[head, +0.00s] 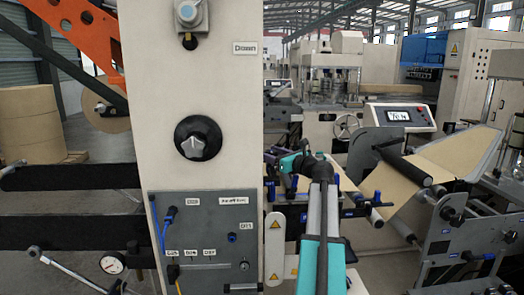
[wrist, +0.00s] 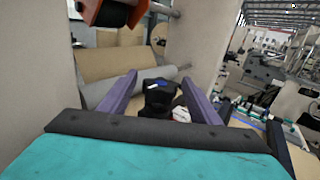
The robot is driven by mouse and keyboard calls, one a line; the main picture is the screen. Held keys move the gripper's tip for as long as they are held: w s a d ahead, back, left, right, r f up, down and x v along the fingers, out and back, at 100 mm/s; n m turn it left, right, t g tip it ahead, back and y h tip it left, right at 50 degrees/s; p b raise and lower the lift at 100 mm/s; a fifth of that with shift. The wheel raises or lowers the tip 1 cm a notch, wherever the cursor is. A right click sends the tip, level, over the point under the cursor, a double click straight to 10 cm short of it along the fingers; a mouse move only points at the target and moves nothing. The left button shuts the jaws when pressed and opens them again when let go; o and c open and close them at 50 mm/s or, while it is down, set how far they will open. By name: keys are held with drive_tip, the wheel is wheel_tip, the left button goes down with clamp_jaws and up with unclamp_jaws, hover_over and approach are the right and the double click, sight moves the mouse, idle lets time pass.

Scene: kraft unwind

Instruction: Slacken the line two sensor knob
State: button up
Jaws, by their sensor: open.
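A grey lobed knob (head: 198,145) on a round black base sits on the front of the beige column in the head view. A grey-blue fitting with a round face (head: 188,12) sits higher on the same column. I cannot read which one belongs to line two. My arm reaches up to the right of the column, and my gripper (head: 272,160) is small there. In the wrist view its two purple fingers (wrist: 150,92) are open and apart. A black device (wrist: 157,98) with a pale part beside it shows beyond and between them. No contact is visible.
The beige column (head: 230,90) stands close to the left of my arm. A grey panel (head: 210,240) with small labels and a blue cable is below the knob. Brown paper rolls (head: 28,125) are at left; a paper web machine (head: 425,180) is at right.

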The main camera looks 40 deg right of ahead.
drive_tip(key=shift+w, duration=1.75)
